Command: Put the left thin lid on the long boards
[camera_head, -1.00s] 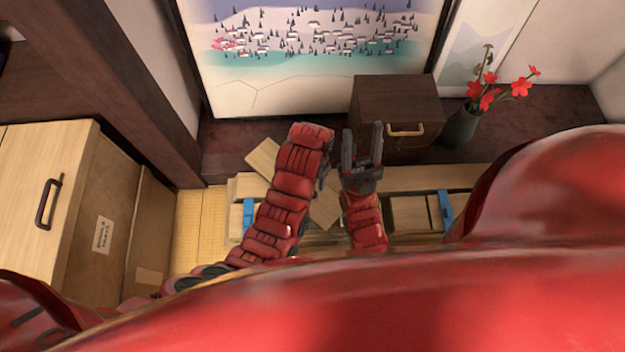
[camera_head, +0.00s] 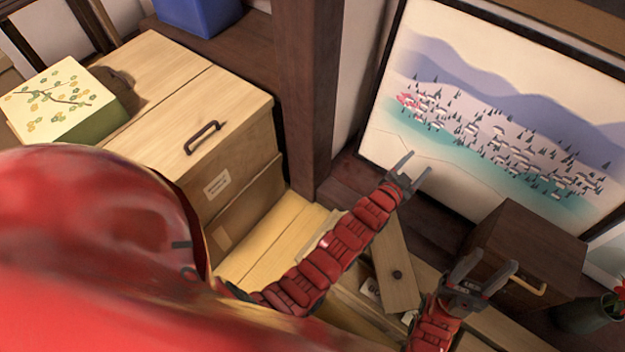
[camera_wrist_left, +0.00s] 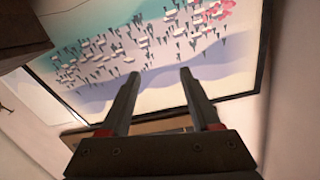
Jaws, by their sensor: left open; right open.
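A thin wooden lid (camera_head: 398,280) with a round dark knob lies at an angle beside my left forearm, which hides part of it. Pale long boards (camera_head: 490,335) run below it along the wall side, largely covered by my arms. My left gripper (camera_head: 412,172) is open and empty, raised beyond the lid's upper end and in front of the painted panel. In the left wrist view its two fingers (camera_wrist_left: 157,90) are apart with nothing between them. My right gripper (camera_head: 485,270) is open and empty, to the right of the lid and near the dark box.
A dark wooden box (camera_head: 525,250) with a handle stands at the right. A pale wooden cabinet (camera_head: 225,150) stands at the left, carrying a green-sided patterned box (camera_head: 60,105). A dark post (camera_head: 308,100) and the painted panel (camera_head: 490,120) bound the back.

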